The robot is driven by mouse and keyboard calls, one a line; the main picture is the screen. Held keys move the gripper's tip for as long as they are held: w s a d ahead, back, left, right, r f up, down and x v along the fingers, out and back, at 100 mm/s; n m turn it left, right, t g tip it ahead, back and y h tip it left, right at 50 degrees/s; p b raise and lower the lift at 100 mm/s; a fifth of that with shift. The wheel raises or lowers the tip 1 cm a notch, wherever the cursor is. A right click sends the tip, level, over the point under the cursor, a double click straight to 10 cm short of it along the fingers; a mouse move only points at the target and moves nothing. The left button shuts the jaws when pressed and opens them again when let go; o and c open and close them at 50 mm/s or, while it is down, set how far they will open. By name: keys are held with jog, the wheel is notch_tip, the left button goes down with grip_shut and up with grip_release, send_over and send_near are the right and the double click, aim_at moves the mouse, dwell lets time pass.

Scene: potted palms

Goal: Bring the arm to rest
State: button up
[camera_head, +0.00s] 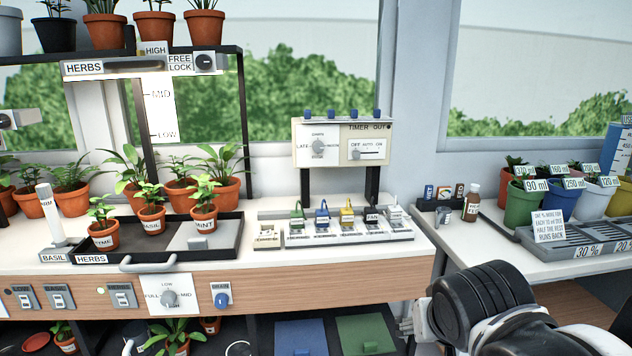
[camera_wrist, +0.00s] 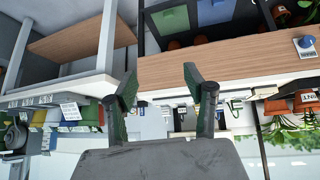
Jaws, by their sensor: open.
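My arm (camera_head: 490,310) shows at the lower right of the head view, in front of the gap between the two benches. My gripper (camera_wrist: 162,85) is in the wrist view, with its two dark fingers apart and nothing between them. It touches nothing that I can see. The wrist view is upside down and shows the wooden bench front (camera_wrist: 230,62) beyond the fingers. The fingers cannot be made out in the head view.
The left bench (camera_head: 330,283) holds a black herb tray (camera_head: 230,248) with small pots, a row of coloured plugs (camera_head: 335,232) and a timer box (camera_head: 342,143). The right bench (camera_head: 505,252) holds coloured pots (camera_head: 562,202) and a grey drip tray (camera_head: 585,238).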

jog(key=s+d+f+y, duration=0.1)
jog(key=s+d+f, duration=0.1)
jog(key=s, duration=0.5)
notch_tip(320, 180, up, 14)
jog(key=p, duration=1.3)
jog(key=shift+a+r+p, duration=0.15)
jog(key=shift+p, duration=0.2)
jog(key=shift+w, duration=0.1)
